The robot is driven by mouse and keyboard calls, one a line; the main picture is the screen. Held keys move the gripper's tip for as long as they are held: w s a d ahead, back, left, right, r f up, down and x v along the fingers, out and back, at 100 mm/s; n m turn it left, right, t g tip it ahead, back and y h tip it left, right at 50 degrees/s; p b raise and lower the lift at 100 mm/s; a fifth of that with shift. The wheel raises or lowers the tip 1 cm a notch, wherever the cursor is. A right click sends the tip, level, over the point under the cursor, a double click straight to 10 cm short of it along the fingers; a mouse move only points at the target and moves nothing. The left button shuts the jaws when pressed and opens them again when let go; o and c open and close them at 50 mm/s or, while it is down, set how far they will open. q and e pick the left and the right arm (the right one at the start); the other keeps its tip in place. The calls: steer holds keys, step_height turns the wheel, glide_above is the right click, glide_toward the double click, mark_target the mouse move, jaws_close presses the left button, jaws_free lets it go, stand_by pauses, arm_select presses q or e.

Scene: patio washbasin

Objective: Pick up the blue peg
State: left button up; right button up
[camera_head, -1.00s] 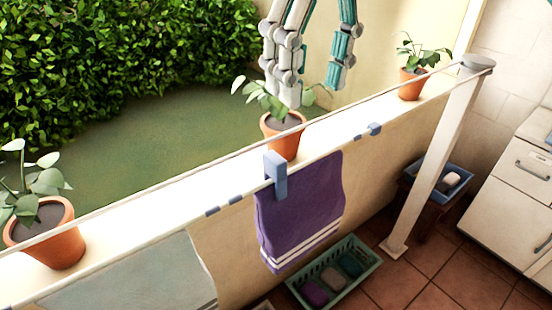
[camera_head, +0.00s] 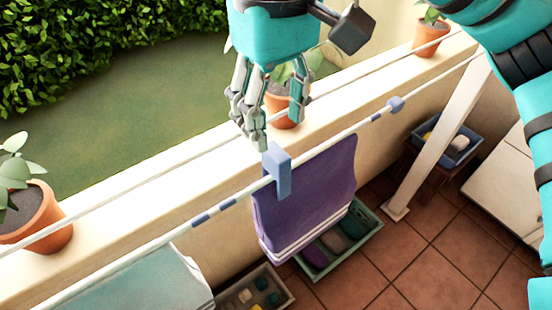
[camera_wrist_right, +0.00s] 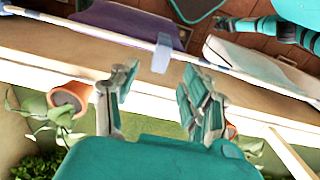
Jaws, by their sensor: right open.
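The blue peg (camera_head: 278,172) is clipped over the white line, upright, at the top of a purple towel (camera_head: 305,205) that hangs there. The peg also shows in the right wrist view (camera_wrist_right: 161,52), beyond the fingers and roughly between them. My right gripper (camera_head: 277,130) is open and empty, its fingers pointing down just above and behind the peg in the head view. It is apart from the peg as far as I can tell. In the wrist view the open right gripper (camera_wrist_right: 160,82) shows its fingers spread wide. My left gripper is not in view.
A potted plant (camera_head: 283,112) stands on the wall ledge right behind my fingers. Another pot (camera_head: 40,225) is at left. A second, thinner line runs along the ledge. Below are a green-rimmed basket (camera_head: 370,232), a tray (camera_head: 275,303) and a pale hanging cloth (camera_head: 150,285).

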mark_target(276, 152)
steer(key=shift+s+d+f+p, duration=0.15)
steer(key=shift+f+p, duration=0.15)
steer(key=shift+f, duration=0.55)
step_height(276, 152, down, 4)
steer(key=shift+f+p, duration=0.2)
steer(key=shift+p, duration=0.95)
steer(key=shift+f, duration=0.25)
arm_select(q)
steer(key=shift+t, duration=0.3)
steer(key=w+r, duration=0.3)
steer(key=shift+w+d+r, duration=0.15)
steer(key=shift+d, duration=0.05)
arm_select(e)
steer(key=c, duration=0.9)
steer(key=shift+c, duration=0.2)
